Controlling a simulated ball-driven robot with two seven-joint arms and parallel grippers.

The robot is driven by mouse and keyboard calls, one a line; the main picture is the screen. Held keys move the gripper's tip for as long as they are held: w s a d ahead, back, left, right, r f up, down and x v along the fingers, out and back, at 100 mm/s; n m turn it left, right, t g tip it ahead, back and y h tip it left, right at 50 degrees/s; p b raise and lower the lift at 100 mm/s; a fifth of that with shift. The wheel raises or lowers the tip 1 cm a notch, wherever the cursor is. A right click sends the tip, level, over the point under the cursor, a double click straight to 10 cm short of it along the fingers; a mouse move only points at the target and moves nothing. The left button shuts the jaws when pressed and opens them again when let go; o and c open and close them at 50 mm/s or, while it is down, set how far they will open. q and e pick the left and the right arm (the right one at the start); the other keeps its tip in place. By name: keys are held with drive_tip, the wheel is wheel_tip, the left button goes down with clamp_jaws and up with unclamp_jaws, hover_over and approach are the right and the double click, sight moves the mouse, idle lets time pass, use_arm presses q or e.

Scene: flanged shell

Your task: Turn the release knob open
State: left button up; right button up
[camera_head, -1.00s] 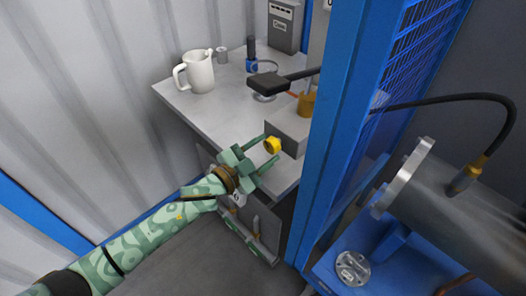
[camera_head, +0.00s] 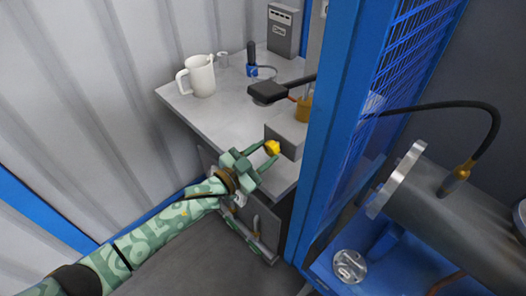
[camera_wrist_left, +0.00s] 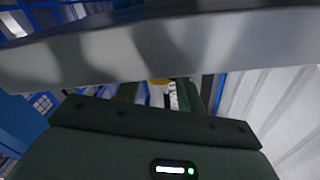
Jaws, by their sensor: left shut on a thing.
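The release knob (camera_head: 271,147) is a small yellow knob on the front of a grey block (camera_head: 287,134) at the table's right edge. My left gripper (camera_head: 267,154) reaches it from the lower left, and its green fingers are shut on the knob, one on each side. In the left wrist view a bit of the yellow knob (camera_wrist_left: 160,81) shows between the fingers, mostly hidden by a grey edge across the picture. My right gripper is not in view.
A white mug (camera_head: 199,76) stands on the grey table (camera_head: 222,112). A black-handled lever (camera_head: 268,92) is above the block. A blue post (camera_head: 330,130) and mesh stand close on the right. A flanged grey cylinder (camera_head: 440,210) with a hose lies beyond them.

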use_arm(q)
drive_tip(key=n+p, duration=0.1)
drive_tip(key=n, duration=0.2)
drive_tip(key=shift+n+p, duration=0.3)
drive_tip(key=shift+p, duration=0.05)
drive_tip(key=shift+f+n+p, duration=0.1)
drive_tip(key=shift+n+p, duration=0.35)
drive_tip(key=shift+n, duration=1.25)
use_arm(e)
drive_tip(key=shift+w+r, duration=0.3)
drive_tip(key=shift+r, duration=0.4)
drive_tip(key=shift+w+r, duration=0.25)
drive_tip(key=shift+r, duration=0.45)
use_arm(q)
drive_tip(key=o, duration=0.7)
drive_tip(key=shift+a, duration=0.1)
drive_tip(key=shift+s+a, duration=0.1)
drive_tip(key=shift+s, duration=0.05)
drive_tip(key=p+v, duration=0.4)
drive_tip(key=v, duration=1.2)
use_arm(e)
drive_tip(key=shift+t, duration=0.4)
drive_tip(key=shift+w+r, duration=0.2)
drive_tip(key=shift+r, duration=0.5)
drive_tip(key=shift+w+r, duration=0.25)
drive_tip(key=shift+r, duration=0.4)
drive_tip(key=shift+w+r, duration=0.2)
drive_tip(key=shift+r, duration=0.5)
